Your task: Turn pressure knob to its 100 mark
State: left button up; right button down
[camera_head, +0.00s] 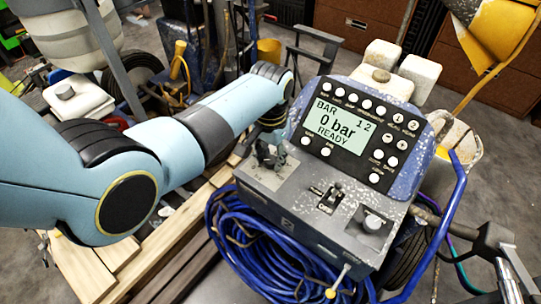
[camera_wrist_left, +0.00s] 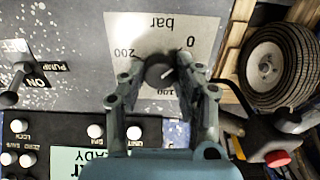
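The pressure knob (camera_wrist_left: 159,72) is a small dark round knob on a pale scale plate (camera_wrist_left: 150,28) in the left wrist view. The plate reads 0 at upper right, 200 at left and 100 below. The knob's white line points up and right, towards the 0. My left gripper (camera_wrist_left: 161,70) has one finger on each side of the knob, seemingly apart from it. In the head view my left gripper (camera_head: 269,152) reaches down to the control box (camera_head: 305,195) and hides the knob. The display (camera_head: 337,127) reads 0 bar, READY. My right gripper is not seen.
A pump switch (camera_wrist_left: 18,78) stands left of the knob in the wrist view. Blue hose (camera_head: 260,255) hangs below. The button panel (camera_head: 345,125) rises behind.

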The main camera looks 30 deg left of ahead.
pick_arm(q)
grip_shut()
